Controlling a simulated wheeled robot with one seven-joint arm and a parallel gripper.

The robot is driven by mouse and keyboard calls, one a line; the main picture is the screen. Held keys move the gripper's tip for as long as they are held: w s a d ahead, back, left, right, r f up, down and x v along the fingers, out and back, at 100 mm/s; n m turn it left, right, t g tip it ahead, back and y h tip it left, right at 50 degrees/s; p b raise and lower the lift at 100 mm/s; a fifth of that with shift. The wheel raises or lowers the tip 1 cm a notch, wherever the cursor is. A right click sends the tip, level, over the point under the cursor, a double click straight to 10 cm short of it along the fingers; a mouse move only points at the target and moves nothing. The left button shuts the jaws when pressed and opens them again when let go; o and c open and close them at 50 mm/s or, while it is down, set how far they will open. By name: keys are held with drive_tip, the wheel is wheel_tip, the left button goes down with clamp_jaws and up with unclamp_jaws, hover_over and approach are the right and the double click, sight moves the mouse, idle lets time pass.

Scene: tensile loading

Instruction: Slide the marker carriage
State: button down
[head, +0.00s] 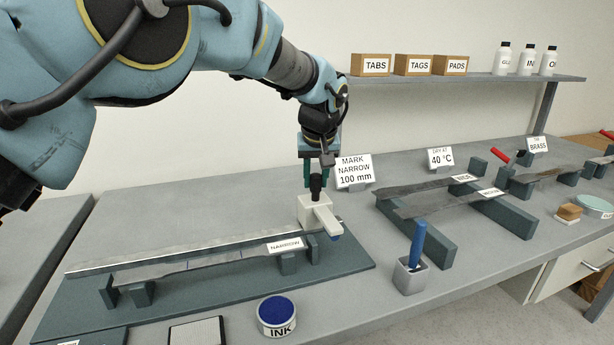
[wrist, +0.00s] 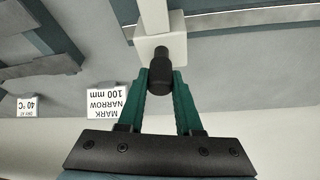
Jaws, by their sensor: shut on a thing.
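The marker carriage (head: 318,214) is a pale block with a black knob on top and a blue tip at its front. It sits at the right end of a long metal rail (head: 180,252) on a dark green base plate. My gripper (head: 316,180) comes down from above, and in the wrist view its green fingers (wrist: 161,92) are shut on the black knob (wrist: 160,74). The carriage block also shows in the wrist view (wrist: 147,46). A grey specimen (head: 200,258) labelled NARROW lies on supports in front of the rail, with faint blue lines on it.
A blue INK pot (head: 277,316) stands in front of the base plate. A holder with a blue-handled tool (head: 412,268) stands to the right. A MARK NARROW 100 mm sign (head: 354,171) is behind. More specimens on racks (head: 440,200) lie further right.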

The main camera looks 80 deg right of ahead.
sight(318, 209)
drive_tip(key=shift+s+d, duration=0.1)
drive_tip(key=shift+s, duration=0.05)
drive_tip(key=c, duration=0.6)
unclamp_jaws()
drive_tip(key=b+v, duration=0.2)
drive_tip(key=v, duration=0.8)
drive_tip(key=shift+a+r+b, duration=0.2)
drive_tip(key=shift+r+b, duration=0.1)
drive_tip(key=shift+r, duration=0.05)
